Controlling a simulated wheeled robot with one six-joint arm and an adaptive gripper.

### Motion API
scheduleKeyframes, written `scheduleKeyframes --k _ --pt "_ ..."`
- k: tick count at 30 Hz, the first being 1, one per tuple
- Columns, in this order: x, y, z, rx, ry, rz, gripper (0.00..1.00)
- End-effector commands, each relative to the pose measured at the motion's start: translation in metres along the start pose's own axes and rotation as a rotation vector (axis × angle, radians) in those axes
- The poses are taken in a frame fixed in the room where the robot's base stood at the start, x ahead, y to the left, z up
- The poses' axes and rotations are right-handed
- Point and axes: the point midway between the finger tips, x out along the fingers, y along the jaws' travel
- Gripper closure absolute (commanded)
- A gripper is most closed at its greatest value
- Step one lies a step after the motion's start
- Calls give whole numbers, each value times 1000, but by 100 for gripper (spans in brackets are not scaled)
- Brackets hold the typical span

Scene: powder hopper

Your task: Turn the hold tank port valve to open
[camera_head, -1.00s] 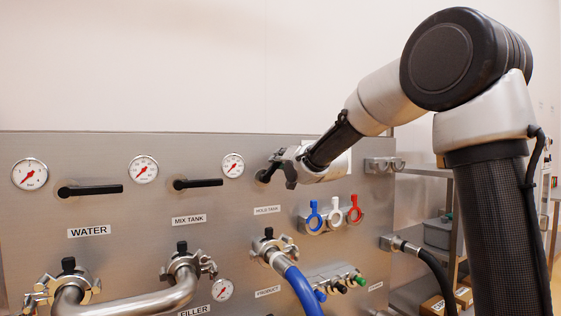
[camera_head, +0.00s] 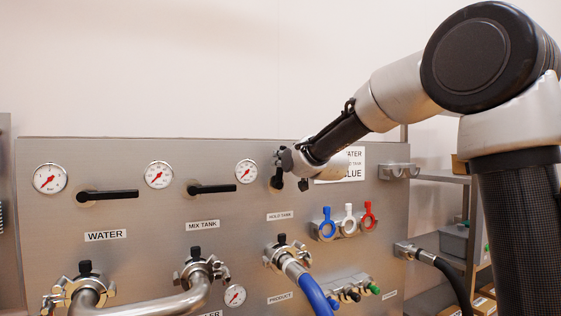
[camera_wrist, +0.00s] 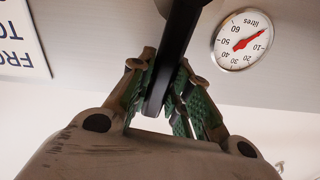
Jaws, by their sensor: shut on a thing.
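The hold tank valve handle (camera_head: 277,180) is a black lever on the steel panel, above the HOLD TANK label (camera_head: 280,216). In the head view its visible part hangs roughly downward, and my gripper hides the rest. My gripper (camera_head: 290,171) is at the handle, coming from the right. In the wrist view the black lever (camera_wrist: 178,45) runs from the top edge down between the green-padded fingers of my gripper (camera_wrist: 165,85), which are shut on it.
Horizontal black levers stand above WATER (camera_head: 108,195) and MIX TANK (camera_head: 212,188). A gauge (camera_head: 246,171) is just left of my gripper. A white sign (camera_head: 350,163) is behind my wrist. Blue, white and red tags (camera_head: 348,220) hang below right. The wall above is clear.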

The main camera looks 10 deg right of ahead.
Motion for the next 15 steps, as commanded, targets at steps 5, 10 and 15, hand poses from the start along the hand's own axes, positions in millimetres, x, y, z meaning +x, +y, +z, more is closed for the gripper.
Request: scheduleKeyframes --k 5,10,15 --pt "0 -12 4 -149 -6 0 74" --pt "0 -12 3 -147 -5 0 57" --pt "0 -12 2 -147 -4 0 57"
